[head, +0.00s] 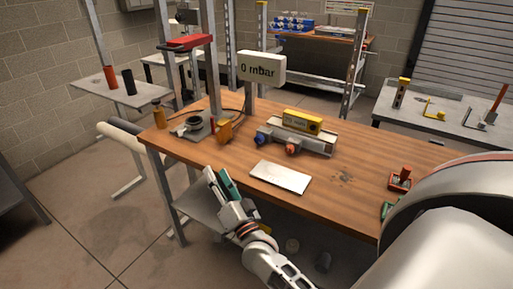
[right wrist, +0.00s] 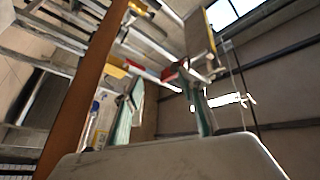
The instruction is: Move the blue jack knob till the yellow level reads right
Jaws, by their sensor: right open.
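The yellow level (head: 303,121) lies on top of a grey jack unit (head: 318,143) on the wooden workbench. Its bubble is too small to read. The blue jack knob (head: 259,139) sticks out of the unit's front left end. An orange-red knob (head: 291,149) sits to its right. My right gripper (head: 217,174) is open and empty, off the bench's front edge, to the left of and nearer than the blue knob. In the right wrist view its two greenish fingers (right wrist: 165,95) stand apart with nothing between them. My left gripper is not in view.
A white plate (head: 280,177) lies on the workbench (head: 335,185) in front of the jack unit. A "0 mbar" sign (head: 261,67) stands behind. A grey fixture (head: 195,126) and an orange bottle (head: 158,114) stand left. A red tool (head: 400,179) lies right.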

